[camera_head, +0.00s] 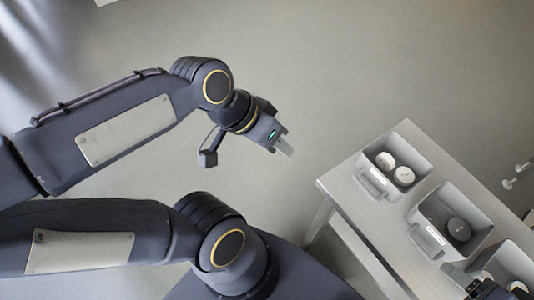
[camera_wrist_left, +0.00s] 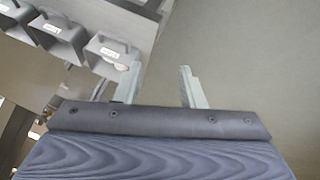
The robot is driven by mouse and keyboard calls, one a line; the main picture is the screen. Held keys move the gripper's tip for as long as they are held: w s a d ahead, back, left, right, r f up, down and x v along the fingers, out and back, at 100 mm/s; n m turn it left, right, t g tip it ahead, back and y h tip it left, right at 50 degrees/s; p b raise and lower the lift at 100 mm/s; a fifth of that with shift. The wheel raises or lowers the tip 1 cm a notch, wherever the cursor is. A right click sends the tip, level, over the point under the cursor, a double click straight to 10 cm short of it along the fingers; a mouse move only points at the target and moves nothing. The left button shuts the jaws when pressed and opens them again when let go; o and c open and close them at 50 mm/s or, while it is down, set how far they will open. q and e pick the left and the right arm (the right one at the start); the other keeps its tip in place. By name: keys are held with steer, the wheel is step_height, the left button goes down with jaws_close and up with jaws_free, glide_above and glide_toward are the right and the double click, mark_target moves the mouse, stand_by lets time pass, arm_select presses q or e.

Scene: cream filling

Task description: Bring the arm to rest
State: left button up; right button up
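My left gripper (camera_head: 284,148) hangs over bare floor, left of the grey table, in the head view. In the left wrist view its two fingers (camera_wrist_left: 160,86) stand apart with nothing between them. A dark piece at the lower right edge of the head view (camera_head: 484,290), by the nearest bin, looks like my right gripper. It is cut off by the frame, so its fingers cannot be made out.
The grey table (camera_head: 345,190) holds a bin with white round items (camera_head: 417,142), a bin with a dark round item (camera_head: 478,207) and a third bin (camera_head: 522,262). The wrist view also shows bins (camera_wrist_left: 108,62). Floor around my left gripper is clear.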

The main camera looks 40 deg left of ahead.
arm_select(q)
steer(key=s+f+n, duration=0.2)
steer(key=shift+s+d+f+n+t, duration=0.1)
steer(key=shift+s+n+t, duration=0.2)
steer(key=shift+n+t, duration=0.1)
